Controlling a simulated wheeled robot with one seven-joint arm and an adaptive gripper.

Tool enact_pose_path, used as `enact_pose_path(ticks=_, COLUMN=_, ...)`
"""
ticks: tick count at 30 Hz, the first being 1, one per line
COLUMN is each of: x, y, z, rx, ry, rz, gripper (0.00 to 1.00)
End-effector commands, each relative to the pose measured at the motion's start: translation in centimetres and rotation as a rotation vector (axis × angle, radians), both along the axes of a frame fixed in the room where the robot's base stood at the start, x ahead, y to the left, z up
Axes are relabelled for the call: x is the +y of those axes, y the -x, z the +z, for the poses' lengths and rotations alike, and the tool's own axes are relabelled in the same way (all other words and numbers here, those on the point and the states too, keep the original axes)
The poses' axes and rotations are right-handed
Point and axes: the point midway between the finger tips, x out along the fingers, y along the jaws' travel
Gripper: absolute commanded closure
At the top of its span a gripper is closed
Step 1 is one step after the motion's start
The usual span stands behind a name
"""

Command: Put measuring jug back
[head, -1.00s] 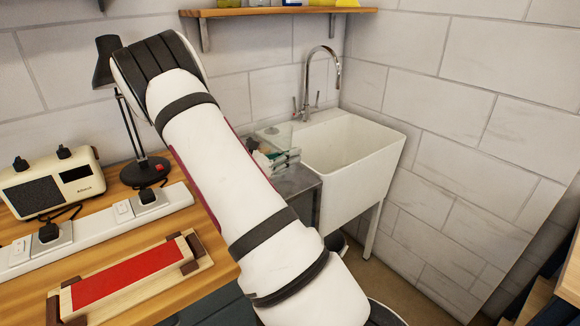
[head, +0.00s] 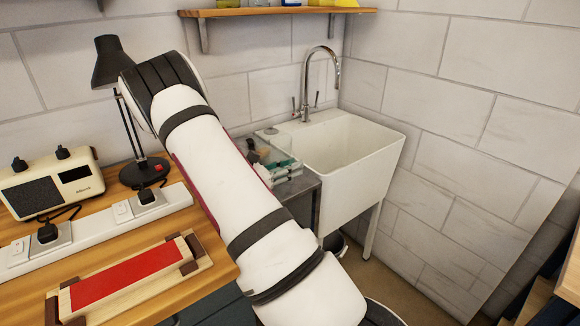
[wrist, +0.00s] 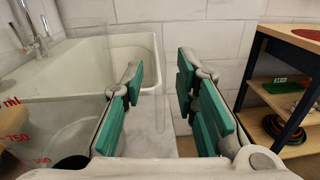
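The measuring jug (wrist: 72,135) is clear with red marks and figures, at the lower left of the wrist view, very near the camera. Its outline is faint, and I cannot tell how far it reaches behind my left finger. My gripper (wrist: 160,85) has green pads. Its fingers stand wide apart, with no solid object clearly shut between them. A clear vessel, perhaps the jug, shows faintly (head: 274,146) above the grey worktop beside the sink.
The white sink (head: 352,150) with its tall tap (head: 322,75) stands right of the grey worktop (head: 298,187). A wall shelf (head: 275,12) is above. A lamp (head: 140,165), radio (head: 52,183), power strip (head: 110,222) and red-topped block (head: 125,277) occupy the wooden bench. Open shelving (wrist: 270,95) stands at right.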

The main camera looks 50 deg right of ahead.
Motion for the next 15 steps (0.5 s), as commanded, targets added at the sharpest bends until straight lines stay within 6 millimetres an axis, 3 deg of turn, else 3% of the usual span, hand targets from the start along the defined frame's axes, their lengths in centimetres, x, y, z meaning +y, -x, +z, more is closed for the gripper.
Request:
enact_pose_path(ticks=7, x=0.1, y=0.0, z=0.4, rx=-0.001, ry=0.0, rz=0.001, gripper=0.73)
enact_pose_path(ticks=15, x=4.4, y=-1.5, z=0.2, rx=0.0, ry=-0.001, rz=0.005, gripper=0.73)
